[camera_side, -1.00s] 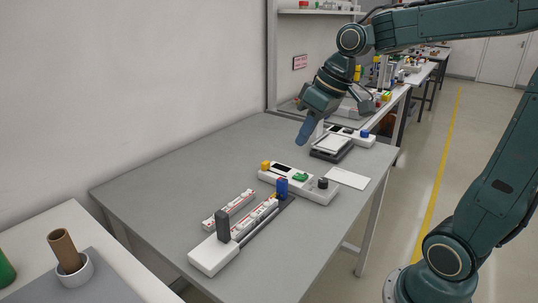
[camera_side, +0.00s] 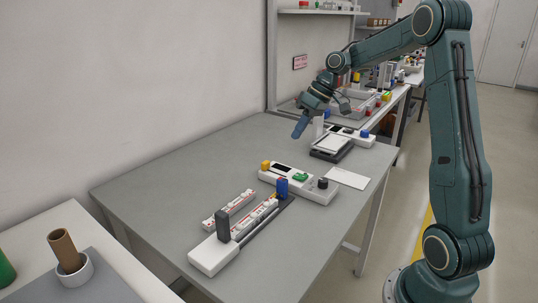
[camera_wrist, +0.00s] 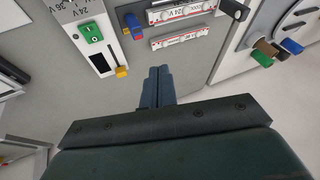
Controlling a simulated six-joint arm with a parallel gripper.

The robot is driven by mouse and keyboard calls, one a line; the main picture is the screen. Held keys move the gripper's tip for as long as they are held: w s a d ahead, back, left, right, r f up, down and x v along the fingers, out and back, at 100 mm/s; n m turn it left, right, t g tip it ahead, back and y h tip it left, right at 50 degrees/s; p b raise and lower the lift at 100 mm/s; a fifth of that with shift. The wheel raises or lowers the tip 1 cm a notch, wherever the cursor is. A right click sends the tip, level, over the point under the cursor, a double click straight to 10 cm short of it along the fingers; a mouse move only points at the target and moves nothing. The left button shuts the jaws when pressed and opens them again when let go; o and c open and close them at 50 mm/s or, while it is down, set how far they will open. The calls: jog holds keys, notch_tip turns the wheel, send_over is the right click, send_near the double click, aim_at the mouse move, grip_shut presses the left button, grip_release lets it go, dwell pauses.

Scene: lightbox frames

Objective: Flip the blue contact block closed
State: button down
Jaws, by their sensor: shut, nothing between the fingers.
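The blue contact block (camera_side: 282,187) stands upright at the far right end of a white unit (camera_side: 211,257) with red-marked strips on the grey table. In the wrist view the blue block (camera_wrist: 134,23) shows near the top, left of the strips. My gripper (camera_side: 297,134) is shut and empty, raised above the table well behind the block and apart from it. Its closed blue fingers (camera_wrist: 159,72) also show in the wrist view, pointing up the picture. A dark grey upright block (camera_side: 223,225) stands at the unit's near end.
A white control box (camera_side: 320,194) with yellow, green and black knobs lies just beyond the block. A white card (camera_side: 348,178) and a dark scale-like device (camera_side: 331,149) are farther back. The table's (camera_side: 160,190) left part is clear.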

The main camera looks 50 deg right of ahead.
aim_at(284, 180)
jog(key=d+f+y, duration=0.1)
jog(key=d+f, duration=0.7)
jog(key=d, duration=0.3)
jog(key=shift+s+f+t+y, duration=0.15)
jog(key=shift+s+t+y, duration=0.15)
jog(key=shift+y, duration=0.1)
jog(key=shift+f, duration=0.1)
jog(key=x, duration=0.9)
jog(key=shift+a+f, duration=0.1)
jog(key=shift+a, duration=0.05)
jog(key=shift+w+a+f, duration=0.15)
jog(key=shift+a, duration=1.95)
jog(key=shift+a, duration=1.8)
